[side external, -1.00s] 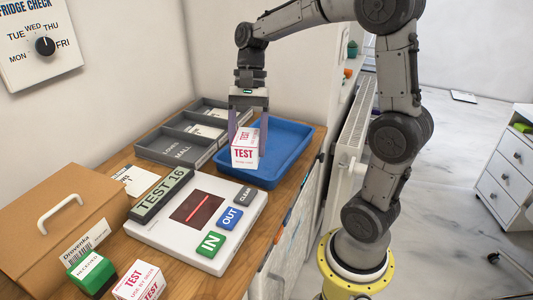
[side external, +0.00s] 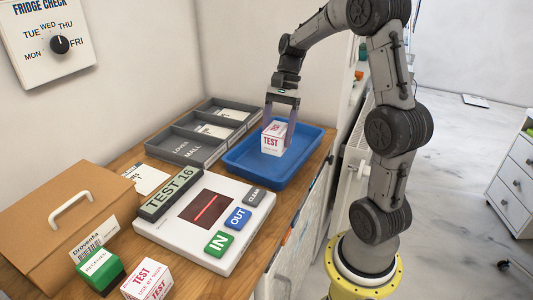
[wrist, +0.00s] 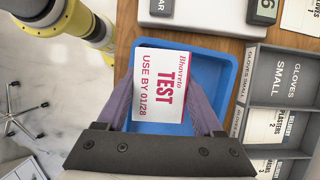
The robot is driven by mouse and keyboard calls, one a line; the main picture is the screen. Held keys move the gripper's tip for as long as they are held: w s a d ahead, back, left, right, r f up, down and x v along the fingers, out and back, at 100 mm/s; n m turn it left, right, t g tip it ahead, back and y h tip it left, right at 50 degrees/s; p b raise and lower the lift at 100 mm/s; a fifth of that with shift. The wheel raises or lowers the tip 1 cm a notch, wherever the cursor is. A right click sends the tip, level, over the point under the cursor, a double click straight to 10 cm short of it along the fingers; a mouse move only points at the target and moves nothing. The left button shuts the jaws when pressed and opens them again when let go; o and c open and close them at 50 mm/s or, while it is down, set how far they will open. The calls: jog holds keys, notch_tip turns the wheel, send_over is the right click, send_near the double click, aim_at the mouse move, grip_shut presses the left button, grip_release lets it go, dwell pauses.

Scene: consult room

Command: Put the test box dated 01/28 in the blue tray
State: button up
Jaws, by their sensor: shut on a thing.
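A white test box with red lettering (side external: 273,138) is between the fingers of my gripper (side external: 280,122). In the wrist view the held box (wrist: 160,88) reads "TEST" and "USE BY 01/28". The blue tray (side external: 237,168) lies on the counter, and the held box is over its inside. I cannot tell whether the box touches the tray floor. My gripper is shut on the box, with a finger on either side in the wrist view (wrist: 160,95). A second white test box (side external: 146,279) stands at the counter's front; its date is too small to read.
A grey divided organiser (side external: 202,138) stands left of the tray. A white scanner console (side external: 205,220) with IN, OUT and CLEAR buttons is in front of it. The tray holds nothing else visible.

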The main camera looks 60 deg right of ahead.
jog(key=w+f, duration=0.1)
jog(key=w+d+f, duration=0.1)
jog(key=f, duration=0.1)
jog(key=w+d+f, duration=0.1)
jog(key=w+f, duration=0.1)
jog(key=shift+d+f, duration=0.1)
jog(key=shift+f, duration=0.15)
jog(key=shift+w+d+f, duration=0.1)
jog(key=shift+w+f, duration=0.1)
jog(key=shift+f, duration=1.55)
jog(key=shift+f, duration=0.15)
jog(key=o, duration=1.4)
jog(key=shift+o, duration=0.2)
